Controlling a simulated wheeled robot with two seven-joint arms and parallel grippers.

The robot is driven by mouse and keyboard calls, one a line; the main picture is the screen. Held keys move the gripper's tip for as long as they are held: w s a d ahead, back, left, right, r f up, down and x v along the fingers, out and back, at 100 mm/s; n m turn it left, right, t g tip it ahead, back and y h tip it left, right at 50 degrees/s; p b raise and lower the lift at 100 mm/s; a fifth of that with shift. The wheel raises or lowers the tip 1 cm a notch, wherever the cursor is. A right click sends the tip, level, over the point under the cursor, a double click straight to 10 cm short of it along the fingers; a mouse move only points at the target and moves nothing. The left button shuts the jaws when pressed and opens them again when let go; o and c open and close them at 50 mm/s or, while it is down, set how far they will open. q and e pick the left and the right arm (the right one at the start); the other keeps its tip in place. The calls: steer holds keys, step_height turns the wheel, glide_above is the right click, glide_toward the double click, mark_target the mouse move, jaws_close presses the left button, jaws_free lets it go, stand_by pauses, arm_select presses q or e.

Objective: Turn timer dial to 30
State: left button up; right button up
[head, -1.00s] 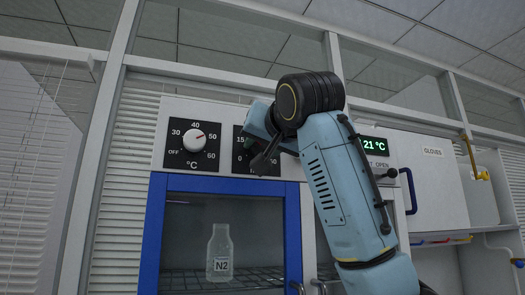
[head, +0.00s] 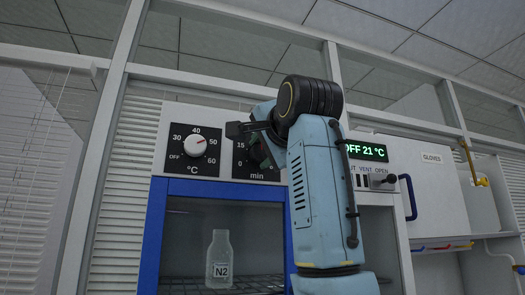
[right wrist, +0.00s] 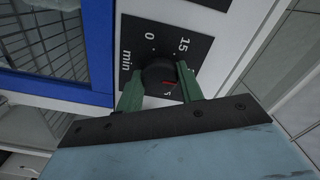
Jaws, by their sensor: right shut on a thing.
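My right gripper (right wrist: 160,84) is shut on the dial, one green finger on each side. In the head view the timer panel (head: 241,166) shows partly behind my right gripper (head: 260,152), and the dial is mostly covered. My left gripper is not in view.
A white temperature knob (head: 195,146) left of the timer points near 50. The display (head: 366,151) reads OFF 21 °C. A blue-framed door (head: 152,235) is below, with an N2 bottle (head: 220,260) behind its glass. A GLOVES box (head: 432,180) is at right.

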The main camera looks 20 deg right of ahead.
steer(key=shift+m, duration=0.5)
steer(key=o, duration=1)
steer(key=s+b, duration=0.4)
steer(key=s, duration=0.9)
steer(key=shift+s+d, duration=0.2)
steer(key=shift+d, duration=0.05)
